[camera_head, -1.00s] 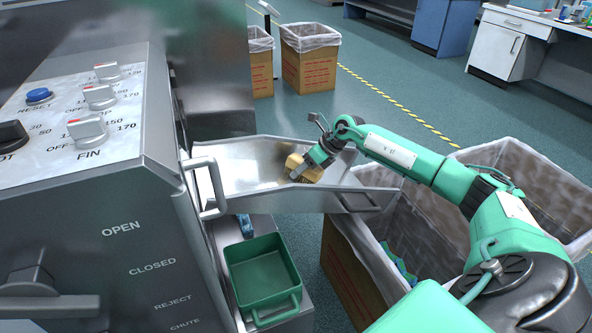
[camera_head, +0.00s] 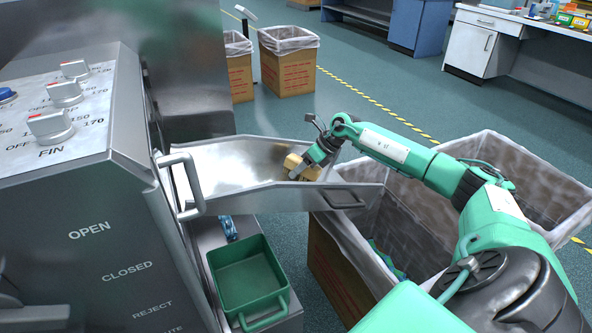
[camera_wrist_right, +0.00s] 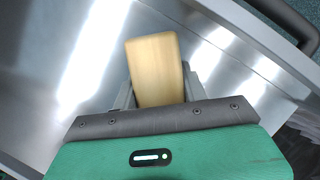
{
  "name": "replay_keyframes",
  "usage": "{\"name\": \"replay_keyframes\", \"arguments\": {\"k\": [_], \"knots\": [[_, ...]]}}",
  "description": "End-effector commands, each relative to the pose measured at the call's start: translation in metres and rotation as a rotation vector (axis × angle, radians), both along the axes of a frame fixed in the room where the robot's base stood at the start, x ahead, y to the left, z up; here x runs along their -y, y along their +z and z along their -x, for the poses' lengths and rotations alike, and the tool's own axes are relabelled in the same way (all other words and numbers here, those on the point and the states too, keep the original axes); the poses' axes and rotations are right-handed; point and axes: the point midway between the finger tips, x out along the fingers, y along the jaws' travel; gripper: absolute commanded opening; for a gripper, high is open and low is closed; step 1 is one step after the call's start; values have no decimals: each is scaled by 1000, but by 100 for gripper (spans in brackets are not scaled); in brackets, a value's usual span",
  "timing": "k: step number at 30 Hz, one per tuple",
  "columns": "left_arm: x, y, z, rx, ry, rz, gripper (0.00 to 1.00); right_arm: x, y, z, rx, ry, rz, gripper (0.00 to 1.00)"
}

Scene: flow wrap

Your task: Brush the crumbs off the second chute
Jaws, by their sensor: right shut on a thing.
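A metal chute (camera_head: 215,165) slopes out to the right from the machine, with raised side walls and a handle on its near wall. My right gripper (camera_head: 308,166) is over the chute's outer end, shut on a wooden-backed brush (camera_head: 297,162). In the right wrist view the brush's pale wooden block (camera_wrist_right: 154,68) sits between the fingers above the shiny chute floor (camera_wrist_right: 95,60). The bristles are mostly hidden, and I cannot tell whether they touch the metal. I cannot make out separate crumbs on the chute. My left gripper is not in view.
A green tub (camera_head: 248,280) sits on a ledge below the chute. The machine's control panel (camera_head: 60,120) fills the left. Open floor lies behind.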

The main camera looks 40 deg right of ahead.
Motion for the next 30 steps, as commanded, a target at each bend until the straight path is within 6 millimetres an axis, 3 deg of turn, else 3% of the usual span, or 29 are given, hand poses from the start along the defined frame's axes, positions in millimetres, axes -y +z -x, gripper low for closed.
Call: {"name": "replay_keyframes", "arguments": {"k": [7,17,30], "knots": [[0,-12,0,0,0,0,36,18,-11,5,-2,-2,0,25],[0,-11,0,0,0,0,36,19,-11,5,-2,0,0,25],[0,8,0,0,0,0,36,32,25,8,1,0,0,25]]}}
